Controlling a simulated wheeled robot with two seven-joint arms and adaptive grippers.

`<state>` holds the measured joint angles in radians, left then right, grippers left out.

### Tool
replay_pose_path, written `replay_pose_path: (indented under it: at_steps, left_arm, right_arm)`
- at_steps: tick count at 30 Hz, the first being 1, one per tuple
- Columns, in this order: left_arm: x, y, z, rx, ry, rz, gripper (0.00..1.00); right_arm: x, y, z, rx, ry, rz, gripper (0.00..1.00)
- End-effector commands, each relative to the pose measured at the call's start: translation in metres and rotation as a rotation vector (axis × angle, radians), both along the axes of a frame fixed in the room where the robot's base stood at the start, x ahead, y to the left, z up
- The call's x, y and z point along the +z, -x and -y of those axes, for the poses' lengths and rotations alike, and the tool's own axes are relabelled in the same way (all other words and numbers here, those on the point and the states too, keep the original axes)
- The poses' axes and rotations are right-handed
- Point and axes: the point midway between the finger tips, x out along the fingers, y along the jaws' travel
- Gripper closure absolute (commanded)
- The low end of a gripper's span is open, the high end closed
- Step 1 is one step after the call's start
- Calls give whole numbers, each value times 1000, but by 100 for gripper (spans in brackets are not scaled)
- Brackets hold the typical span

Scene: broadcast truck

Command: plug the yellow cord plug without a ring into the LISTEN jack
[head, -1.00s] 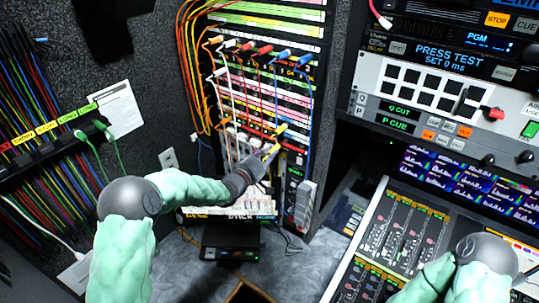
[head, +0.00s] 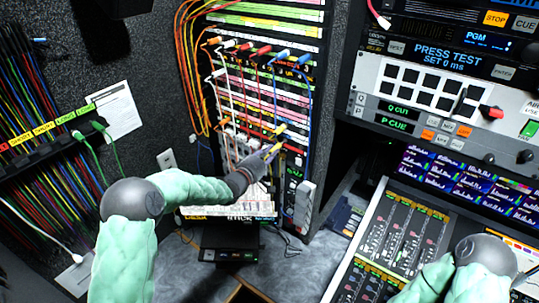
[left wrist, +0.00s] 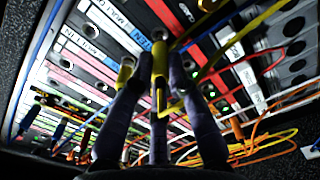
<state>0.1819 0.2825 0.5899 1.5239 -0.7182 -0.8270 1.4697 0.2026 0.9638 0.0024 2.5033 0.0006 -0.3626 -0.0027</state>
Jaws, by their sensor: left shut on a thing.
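My left gripper (head: 266,154) is shut on a yellow cord plug (left wrist: 160,68), close in front of the patch panel (head: 272,100). In the left wrist view, my left gripper (left wrist: 154,72) has the plug between its fingers, its tip pointing up towards the panel. A blue label ending in "TEN" (left wrist: 140,38) is close to the plug tip; the tip looks apart from or just at the panel, I cannot tell which. A second yellow plug (head: 281,130) sits in the panel above my gripper. Whether the held plug has a ring is unclear. My right gripper is out of view.
Several orange, white, red and blue cords hang across the panel around my gripper. A yellow cord (left wrist: 240,32) crosses the wrist view close to the fingers. A console with faders (head: 385,235) stands to the right; cable racks (head: 40,150) are at the left.

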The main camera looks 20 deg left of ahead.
Motion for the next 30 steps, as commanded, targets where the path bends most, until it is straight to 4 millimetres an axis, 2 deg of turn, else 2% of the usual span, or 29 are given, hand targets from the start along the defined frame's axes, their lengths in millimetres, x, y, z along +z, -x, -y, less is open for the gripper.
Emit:
replay_pose_path:
  at_steps: [30]
  left_arm:
    - [1,-21,7,0,1,2,100]
  right_arm:
    - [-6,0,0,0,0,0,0]
